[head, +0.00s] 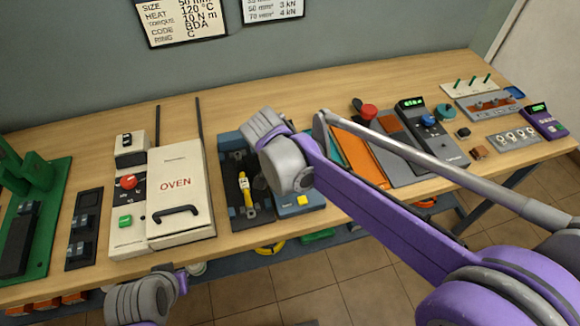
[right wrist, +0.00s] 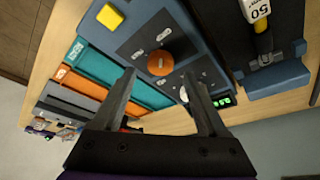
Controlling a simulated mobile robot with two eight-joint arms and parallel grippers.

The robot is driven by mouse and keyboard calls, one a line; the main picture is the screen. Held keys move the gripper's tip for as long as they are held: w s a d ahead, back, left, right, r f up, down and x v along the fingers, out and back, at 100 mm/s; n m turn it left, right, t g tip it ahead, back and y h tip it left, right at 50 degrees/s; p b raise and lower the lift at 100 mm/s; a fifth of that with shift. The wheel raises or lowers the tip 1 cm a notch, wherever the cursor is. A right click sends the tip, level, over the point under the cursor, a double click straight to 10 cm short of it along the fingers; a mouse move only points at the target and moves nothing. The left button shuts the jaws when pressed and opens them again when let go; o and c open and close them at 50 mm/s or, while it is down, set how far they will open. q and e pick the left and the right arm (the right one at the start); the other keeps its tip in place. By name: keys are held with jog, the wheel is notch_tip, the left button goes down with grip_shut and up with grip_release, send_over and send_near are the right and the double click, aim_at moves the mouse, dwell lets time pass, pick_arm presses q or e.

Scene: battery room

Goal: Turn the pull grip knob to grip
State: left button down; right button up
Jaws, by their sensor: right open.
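In the right wrist view, a round orange knob (right wrist: 161,62) sits on a dark panel of a blue unit (right wrist: 205,35). A smaller pale knob (right wrist: 184,93) sits on a neighbouring dark panel, partly behind a finger. Which one is the pull grip knob I cannot read. My right gripper (right wrist: 160,76) is open and empty, its two fingers spread either side of the orange knob's line of sight; contact cannot be told. In the head view my right arm hides the knobs and the fingers; only the blue unit's front with a yellow button (head: 302,200) shows. My left gripper's fingers are not in view.
The blue unit also has a green display (right wrist: 222,102). Left of it in the head view are a black-and-blue fixture with a yellow-labelled tool (head: 244,186) and an oven (head: 178,190). Orange and grey panels and a red button (head: 369,111) stand to the right.

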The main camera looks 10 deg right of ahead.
jog(key=v, duration=0.7)
jog(key=shift+r, duration=0.3)
jog(key=s+d+f+n+y, duration=0.1)
jog(key=s+d+f+n, duration=0.1)
jog(key=s, duration=0.3)
jog(key=s+d+f+n+t+y, duration=0.1)
jog(key=s+d+f+n, duration=0.2)
jog(key=s, duration=0.3)
jog(key=s+d+f+n+t+y+p, duration=0.1)
jog(key=s+d+f+n, duration=0.2)
jog(key=s+f, duration=0.2)
jog(key=shift+s+n, duration=0.4)
jog(key=shift+s, duration=0.3)
